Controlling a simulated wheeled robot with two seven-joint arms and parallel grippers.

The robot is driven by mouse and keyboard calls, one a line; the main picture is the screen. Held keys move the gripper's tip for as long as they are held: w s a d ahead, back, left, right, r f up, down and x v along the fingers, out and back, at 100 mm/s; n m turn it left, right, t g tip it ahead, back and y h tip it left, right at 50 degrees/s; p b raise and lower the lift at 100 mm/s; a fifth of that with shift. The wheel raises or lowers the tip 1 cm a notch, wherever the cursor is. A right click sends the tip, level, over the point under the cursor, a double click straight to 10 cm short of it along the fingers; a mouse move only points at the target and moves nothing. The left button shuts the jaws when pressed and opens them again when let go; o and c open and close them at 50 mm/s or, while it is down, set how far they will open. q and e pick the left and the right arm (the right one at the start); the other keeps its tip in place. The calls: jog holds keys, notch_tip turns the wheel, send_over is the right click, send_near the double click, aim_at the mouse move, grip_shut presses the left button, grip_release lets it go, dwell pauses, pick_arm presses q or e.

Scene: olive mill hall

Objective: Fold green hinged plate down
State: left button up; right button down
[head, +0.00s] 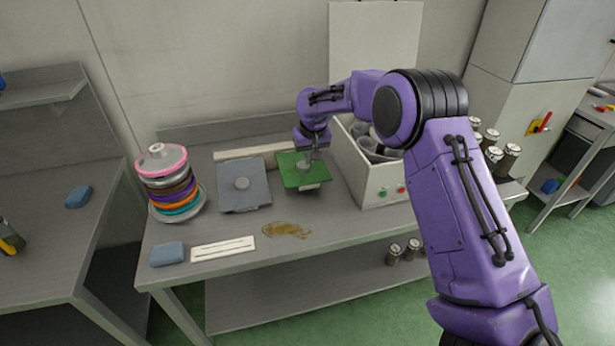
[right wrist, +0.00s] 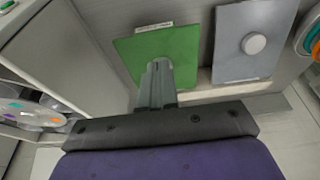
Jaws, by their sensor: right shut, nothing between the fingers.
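The green hinged plate (head: 291,176) is on the grey metal table, left of the white box. It looks flat or only slightly tilted; I cannot tell its exact angle. It also shows in the right wrist view (right wrist: 185,48), with a pale label strip at one edge. My right gripper (head: 309,163) is above the green plate, fingers pointing down. In the right wrist view its fingers (right wrist: 157,72) are together and empty, covering part of the plate. I cannot tell whether they touch it. My left gripper is not in view.
A grey plate with a round knob (head: 258,196) lies left of the green one. The white box (head: 371,183) with cups stands close on the right. A stack of coloured rings (head: 170,182), a blue sponge (head: 167,254) and a slotted white strip (head: 223,248) occupy the left side.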

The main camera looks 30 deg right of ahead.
aim_at(307, 184)
jog(key=p+x, duration=0.1)
jog(key=x, duration=0.2)
jog(key=p+x, duration=0.1)
jog(key=x, duration=0.2)
jog(key=p+x, duration=0.1)
jog(key=x, duration=0.2)
jog(key=shift+s+a+f, duration=0.1)
jog(key=shift+s+f, duration=0.2)
jog(key=shift+s, duration=0.05)
jog(key=shift+f, duration=0.35)
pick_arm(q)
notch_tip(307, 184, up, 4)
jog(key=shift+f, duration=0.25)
